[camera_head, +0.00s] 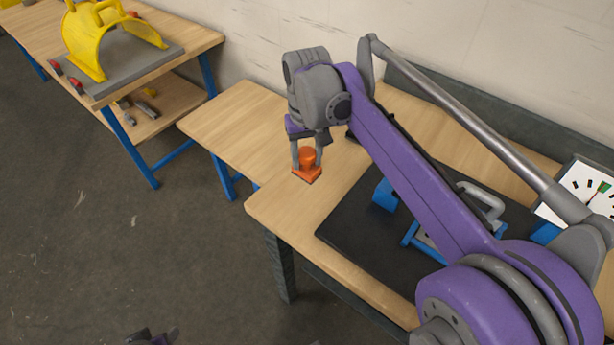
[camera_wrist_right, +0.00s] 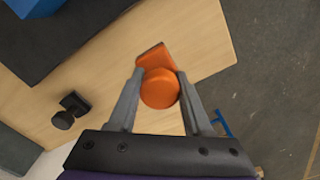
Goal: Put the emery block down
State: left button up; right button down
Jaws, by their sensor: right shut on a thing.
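The emery block is an orange block with a round orange knob (camera_head: 307,174). It is near the left corner of the wooden workbench (camera_head: 274,205) in the head view. My right gripper (camera_head: 308,160) points down and is shut on the knob. The right wrist view shows the orange block (camera_wrist_right: 155,57) between both fingers (camera_wrist_right: 160,86), over the bench top near its edge. I cannot tell whether its underside touches the wood. A small part of my left gripper (camera_head: 152,335) shows at the bottom edge, away from the bench; its jaws are unclear.
A dark mat (camera_head: 345,238) with blue fixtures (camera_head: 384,194) lies right of the block, partly behind my right arm. A small black knobbed part (camera_wrist_right: 68,110) stands on the bench. A white dial panel (camera_head: 580,190) is at the right. Bare wood surrounds the block.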

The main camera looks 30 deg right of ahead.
aim_at(307, 153)
notch_tip(307, 153, down, 2)
jog(key=shift+s+f, duration=0.1)
jog(key=shift+f, duration=2.15)
jog(key=shift+b, duration=0.3)
jog(key=shift+c, duration=1.7)
grip_release()
jog(key=shift+f, duration=0.15)
notch_tip(307, 153, up, 12)
jog(key=shift+r+p, duration=0.2)
jog(key=shift+p, duration=0.5)
jog(key=shift+f, duration=0.1)
